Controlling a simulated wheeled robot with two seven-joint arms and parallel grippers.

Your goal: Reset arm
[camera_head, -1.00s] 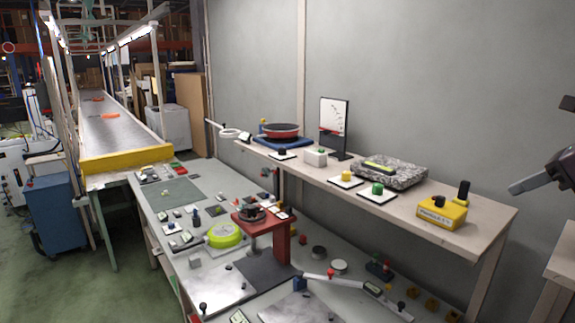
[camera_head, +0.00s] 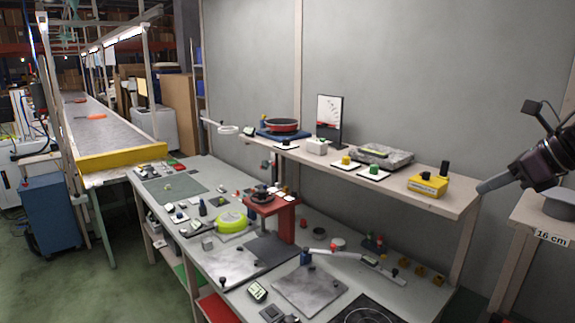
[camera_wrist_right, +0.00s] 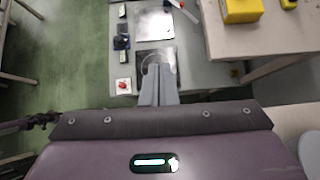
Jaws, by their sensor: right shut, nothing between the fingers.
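My right gripper (camera_head: 487,187) comes in from the right edge of the head view, in the air near the right end of the raised shelf. Its grey fingers are together and hold nothing. In the right wrist view the shut fingers (camera_wrist_right: 159,75) point out over the lower bench, with its dark plate beyond them. My left gripper is not in view.
The lower bench (camera_head: 205,262) carries several tools and plates. A side table (camera_head: 528,215) labelled 16 cm stands at right. A conveyor (camera_head: 100,125) runs back at left.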

